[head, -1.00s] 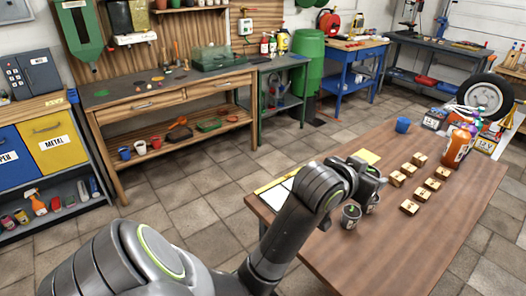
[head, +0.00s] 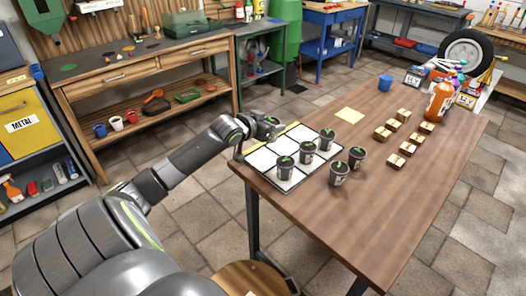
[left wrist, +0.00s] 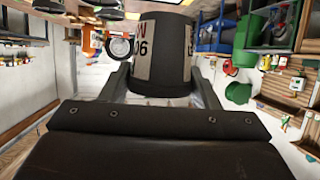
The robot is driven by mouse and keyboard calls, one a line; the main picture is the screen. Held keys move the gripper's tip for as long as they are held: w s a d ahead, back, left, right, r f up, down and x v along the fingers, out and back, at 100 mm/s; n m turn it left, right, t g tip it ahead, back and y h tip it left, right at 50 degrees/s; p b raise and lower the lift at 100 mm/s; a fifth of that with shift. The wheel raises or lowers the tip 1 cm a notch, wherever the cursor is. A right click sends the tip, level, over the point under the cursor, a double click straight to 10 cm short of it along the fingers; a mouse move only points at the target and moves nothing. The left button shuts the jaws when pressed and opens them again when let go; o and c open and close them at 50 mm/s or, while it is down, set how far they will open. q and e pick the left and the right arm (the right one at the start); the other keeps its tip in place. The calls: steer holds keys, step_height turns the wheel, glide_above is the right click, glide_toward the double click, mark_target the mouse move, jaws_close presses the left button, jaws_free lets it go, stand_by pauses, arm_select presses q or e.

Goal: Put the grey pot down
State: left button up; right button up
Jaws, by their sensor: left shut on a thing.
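My left gripper (head: 268,130) is over the back left edge of the white-celled tray (head: 262,158). It is shut on a grey pot (left wrist: 163,58), which shows upside down between the fingers in the left wrist view with a white label. In the head view the held pot is mostly hidden by the gripper, and I cannot tell whether it touches the tray. Three like pots with green tops stand in the tray's right cells: front (head: 284,170), middle (head: 307,152) and back (head: 326,141). Two more pots (head: 338,174) (head: 355,158) stand on the table right of the tray. My right gripper is not in view.
The wooden table (head: 400,190) carries several small wooden boxes (head: 394,146), a yellow note (head: 349,115), a blue cup (head: 385,83) and an orange bottle (head: 439,100). The front right of the table is clear. A workbench (head: 140,65) stands behind.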

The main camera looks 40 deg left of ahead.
arm_select(q)
steer(key=shift+s+a+f, duration=0.1)
steer(key=shift+a, duration=1.1)
steer(key=shift+a+f, duration=0.1)
steer(key=shift+f, duration=4.85)
steer(key=shift+f+b, duration=0.1)
steer(key=shift+b, duration=0.2)
steer(key=o, duration=1)
steer(key=shift+o, duration=0.2)
